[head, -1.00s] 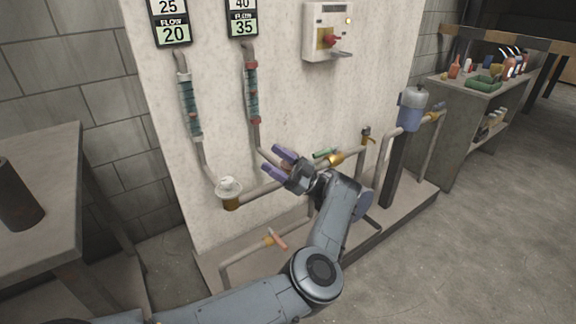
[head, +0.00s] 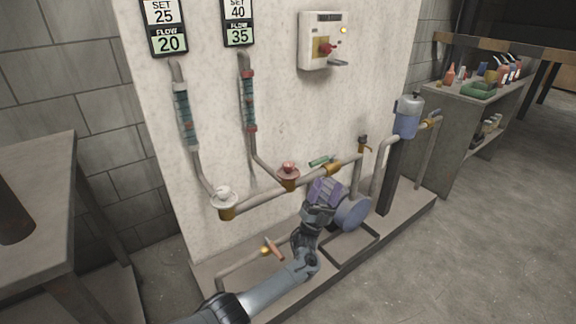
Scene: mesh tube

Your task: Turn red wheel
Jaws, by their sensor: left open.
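The red wheel (head: 289,169) sits on a brass valve on the horizontal pipe in front of the pale wall panel. It is in full view and nothing touches it. My left gripper (head: 325,188), with purple fingers, is below and to the right of the red wheel, apart from it in the picture. It is open, and I see nothing held in it. A red-labelled tube (head: 248,100) rises behind the wheel to a display reading SET 40, FLOW 35 (head: 237,22). My right gripper is out of view.
A white wheel (head: 222,195) sits to the left on the same pipe, under a display of SET 25, FLOW 20 (head: 167,27). A green-handled valve (head: 322,161) and a blue pump (head: 352,212) are near my gripper. A box with a red switch (head: 325,41) hangs above.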

